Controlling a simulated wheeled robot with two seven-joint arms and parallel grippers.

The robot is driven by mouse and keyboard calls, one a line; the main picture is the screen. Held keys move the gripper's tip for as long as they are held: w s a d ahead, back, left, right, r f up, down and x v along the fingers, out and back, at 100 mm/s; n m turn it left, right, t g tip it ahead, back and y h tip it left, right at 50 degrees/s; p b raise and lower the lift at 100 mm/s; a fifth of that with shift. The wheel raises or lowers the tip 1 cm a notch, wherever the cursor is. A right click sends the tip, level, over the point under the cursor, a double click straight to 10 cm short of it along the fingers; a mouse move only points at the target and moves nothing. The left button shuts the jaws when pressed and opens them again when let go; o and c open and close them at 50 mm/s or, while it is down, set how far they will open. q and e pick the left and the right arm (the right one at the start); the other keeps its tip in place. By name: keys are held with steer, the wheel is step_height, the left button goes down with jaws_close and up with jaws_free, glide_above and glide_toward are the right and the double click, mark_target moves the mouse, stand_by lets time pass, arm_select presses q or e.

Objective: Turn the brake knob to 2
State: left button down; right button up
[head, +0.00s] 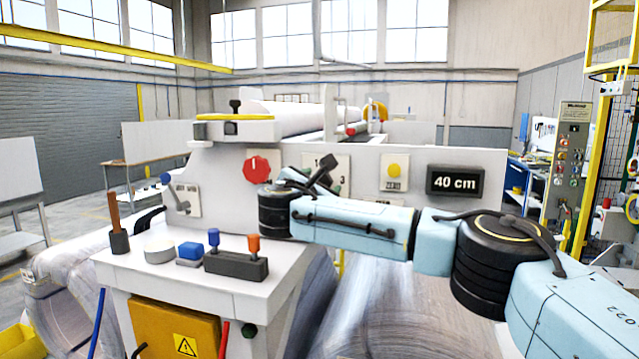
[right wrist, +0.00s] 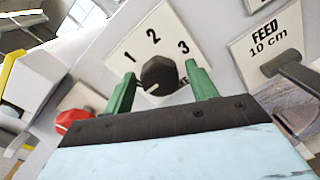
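The brake knob (right wrist: 159,75) is a dark faceted knob on a white plate (right wrist: 118,62) marked 1, 2 and 3. A pale mark on the knob points to the lower left, away from the 2, which stands above it. My right gripper (right wrist: 161,80) has its green fingers on either side of the knob, with a gap visible on both sides. Part of the plate's lettering is hidden behind a finger. In the head view the plate (head: 344,162) is partly covered by my right gripper (head: 322,172). My left gripper is out of view.
A red knob (head: 257,168) sits left of the plate. A yellow button (head: 393,171) and a 40 cm display (head: 455,181) are to its right. A FEED 10 cm plate (right wrist: 262,43) with a dark lever is close by.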

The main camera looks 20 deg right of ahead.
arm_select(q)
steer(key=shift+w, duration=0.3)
arm_select(e)
steer(key=c, duration=0.8)
arm_select(q)
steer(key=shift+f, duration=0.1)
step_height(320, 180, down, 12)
steer(key=b, duration=1.2)
arm_select(e)
steer(key=shift+w+f+m+y, duration=0.1)
steer(key=shift+m+y, duration=0.2)
steer(key=shift+m, duration=5.5)
steer(key=shift+f+m+y, duration=0.1)
steer(key=shift+m+y, duration=0.2)
steer(key=shift+m, duration=5.5)
